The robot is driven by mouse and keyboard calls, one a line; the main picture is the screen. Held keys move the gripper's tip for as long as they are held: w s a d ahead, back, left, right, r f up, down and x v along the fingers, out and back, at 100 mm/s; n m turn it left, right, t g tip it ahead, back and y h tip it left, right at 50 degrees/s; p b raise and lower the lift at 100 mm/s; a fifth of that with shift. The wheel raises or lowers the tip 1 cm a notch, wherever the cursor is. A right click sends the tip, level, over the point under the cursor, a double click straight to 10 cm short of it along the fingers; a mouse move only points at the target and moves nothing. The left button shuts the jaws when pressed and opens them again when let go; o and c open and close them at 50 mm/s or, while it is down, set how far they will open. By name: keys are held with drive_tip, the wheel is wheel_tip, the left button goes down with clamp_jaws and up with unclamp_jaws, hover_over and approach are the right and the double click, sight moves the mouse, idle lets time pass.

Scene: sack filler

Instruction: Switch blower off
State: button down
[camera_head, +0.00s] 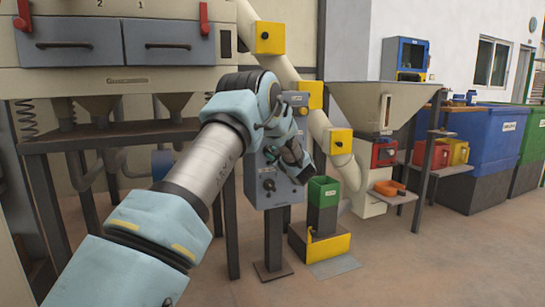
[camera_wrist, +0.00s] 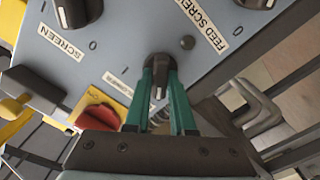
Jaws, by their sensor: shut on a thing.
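A grey control panel (camera_head: 268,188) stands on a post in the middle of the head view; its face fills much of the wrist view (camera_wrist: 110,50). A dark rotary knob (camera_wrist: 158,62) with a white pointer mark sits between the green fingers of my gripper (camera_wrist: 160,76), which is shut on it. A small label beside this knob is partly covered and I cannot read it fully. The pointer runs roughly along the fingers. "0" and "1" marks show on the panel. In the head view my gripper (camera_head: 295,160) is at the panel, its fingertips mostly hidden by my wrist.
A red knob on a yellow plate (camera_wrist: 118,84) is close left of my fingers. A green-and-yellow stand (camera_head: 322,205) and a hopper (camera_head: 385,105) are right of the panel.

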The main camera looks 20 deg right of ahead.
idle(0.4)
drive_tip(key=c, duration=0.8)
unclamp_jaws()
drive_tip(key=shift+o, duration=0.2)
drive_tip(key=shift+s, duration=0.1)
drive_tip(key=s+d+p, duration=0.1)
drive_tip(key=s+p, duration=0.1)
drive_tip(key=s, duration=0.8)
drive_tip(key=shift+s+d, duration=0.15)
drive_tip(key=shift+s, duration=0.15)
